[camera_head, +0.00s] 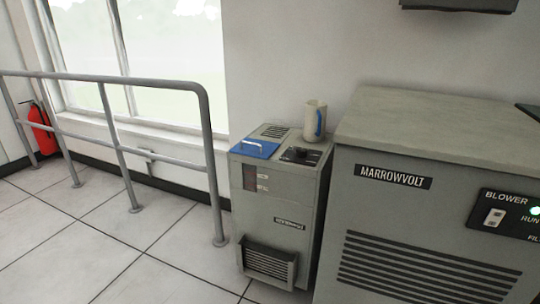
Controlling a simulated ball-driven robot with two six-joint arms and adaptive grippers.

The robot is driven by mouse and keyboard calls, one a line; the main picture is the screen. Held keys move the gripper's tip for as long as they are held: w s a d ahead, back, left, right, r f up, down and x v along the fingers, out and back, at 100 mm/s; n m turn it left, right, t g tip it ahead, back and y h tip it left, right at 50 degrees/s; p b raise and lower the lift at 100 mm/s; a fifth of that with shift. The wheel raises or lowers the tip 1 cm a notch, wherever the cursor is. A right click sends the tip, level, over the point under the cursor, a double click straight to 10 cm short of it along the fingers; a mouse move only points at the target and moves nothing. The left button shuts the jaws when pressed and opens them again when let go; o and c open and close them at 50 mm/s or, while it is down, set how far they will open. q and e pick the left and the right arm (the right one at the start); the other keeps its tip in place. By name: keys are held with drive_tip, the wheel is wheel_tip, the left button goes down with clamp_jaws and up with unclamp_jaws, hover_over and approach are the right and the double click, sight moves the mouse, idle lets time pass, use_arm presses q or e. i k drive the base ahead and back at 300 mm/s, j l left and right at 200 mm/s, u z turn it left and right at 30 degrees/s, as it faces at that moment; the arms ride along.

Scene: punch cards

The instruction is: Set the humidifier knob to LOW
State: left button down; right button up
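The humidifier (270,215) is a narrow grey cabinet left of a larger grey machine. A dark knob (300,154) sits on a black plate on its top, at the right front. The knob's setting and its labels are too small to read. A blue lid or panel with a light handle (254,148) is on the top left, beside a slotted vent (274,131). Neither of my grippers shows in the head view.
The MARROWVOLT machine (390,210) stands close on the right. A grey railing (165,84) runs along the left, with clear tiled floor (150,245) before it. A red extinguisher (41,130) is far left.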

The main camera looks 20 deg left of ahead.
sight(302, 153)
drive_tip(key=u, duration=0.25)
drive_tip(key=z, duration=0.2)
drive_tip(key=i+j+z, duration=0.35)
drive_tip(key=j+z, duration=0.2)
drive_tip(key=i+j+z, duration=0.25)
drive_tip(key=j, duration=0.25)
drive_tip(key=k, duration=0.1)
